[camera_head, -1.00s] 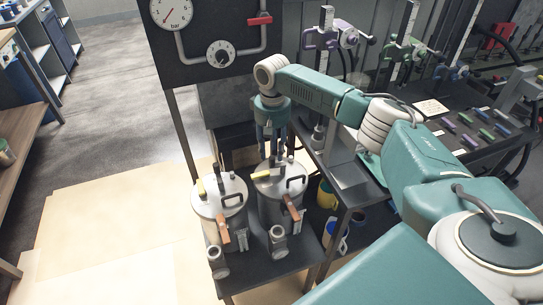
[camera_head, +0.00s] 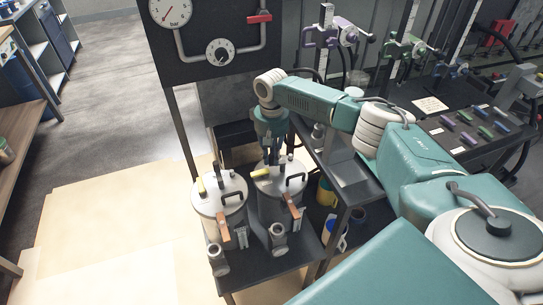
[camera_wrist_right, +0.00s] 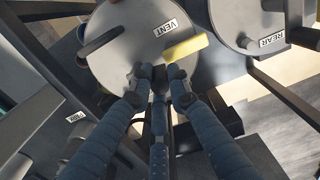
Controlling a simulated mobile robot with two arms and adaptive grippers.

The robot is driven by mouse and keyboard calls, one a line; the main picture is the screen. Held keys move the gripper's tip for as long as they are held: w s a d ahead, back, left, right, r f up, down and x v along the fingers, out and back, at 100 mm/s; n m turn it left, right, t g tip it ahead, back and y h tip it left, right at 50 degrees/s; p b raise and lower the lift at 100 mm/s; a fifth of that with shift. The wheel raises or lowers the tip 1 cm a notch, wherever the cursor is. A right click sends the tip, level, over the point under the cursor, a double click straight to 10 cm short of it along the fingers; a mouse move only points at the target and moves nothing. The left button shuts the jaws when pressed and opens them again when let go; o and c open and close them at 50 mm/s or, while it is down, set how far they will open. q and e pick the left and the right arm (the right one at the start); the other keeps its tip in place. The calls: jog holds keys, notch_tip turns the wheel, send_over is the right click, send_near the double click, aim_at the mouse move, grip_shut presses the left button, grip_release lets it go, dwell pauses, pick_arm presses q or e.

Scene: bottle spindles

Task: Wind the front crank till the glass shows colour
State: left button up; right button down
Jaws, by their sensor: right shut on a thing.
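Two metal vessels stand side by side on a low dark table in the head view: a left one (camera_head: 220,195) and a right one (camera_head: 272,210). Each lid has a yellow lever, a black handle and an orange-brown lever; a round fitting (camera_head: 278,237) sits low at the right one's front. My right gripper (camera_head: 273,158) points down at the right vessel's lid, partly hiding it. In the right wrist view its fingertips (camera_wrist_right: 163,73) are shut on a small dark part, mostly hidden, beside the yellow lever (camera_wrist_right: 186,47) near a VENT label. My left gripper is out of view.
The other vessel's lid carries a REAR label (camera_wrist_right: 272,39) in the wrist view. A dark panel with a dial gauge (camera_head: 171,10) and red handle (camera_head: 259,17) stands behind. My arm reaches over the dark bench at right. The floor at left is open.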

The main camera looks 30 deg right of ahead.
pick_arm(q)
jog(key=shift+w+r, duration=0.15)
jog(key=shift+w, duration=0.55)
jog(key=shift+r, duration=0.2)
